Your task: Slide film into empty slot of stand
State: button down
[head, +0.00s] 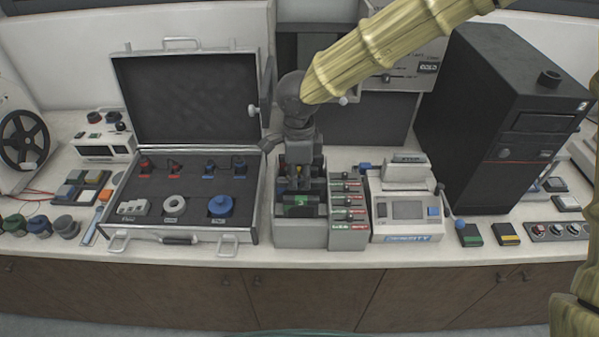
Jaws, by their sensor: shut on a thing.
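The grey stand (297,236) is at the middle of the counter, with dark film pieces standing in its slots. A film with a green patch (299,206) shows at the front of the stand. My gripper (299,186) points down over the rear part of the stand. It is shut on a film, which is mostly hidden by the fingers and the front film. I cannot tell how deep the held film sits or which slot is empty.
A rack of red and green labelled pieces (348,212) adjoins the stand on the right, then a white device (406,222). An open case (181,236) stands close on the left. A tall black tower (490,140) is further right. The counter's front edge is clear.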

jog(key=shift+f, duration=0.2)
jog(key=c, duration=1.4)
grip_release()
jog(key=shift+o, duration=0.2)
jog(key=shift+r, duration=0.1)
notch_tip(320, 180, up, 12)
jog(key=shift+d, duration=0.1)
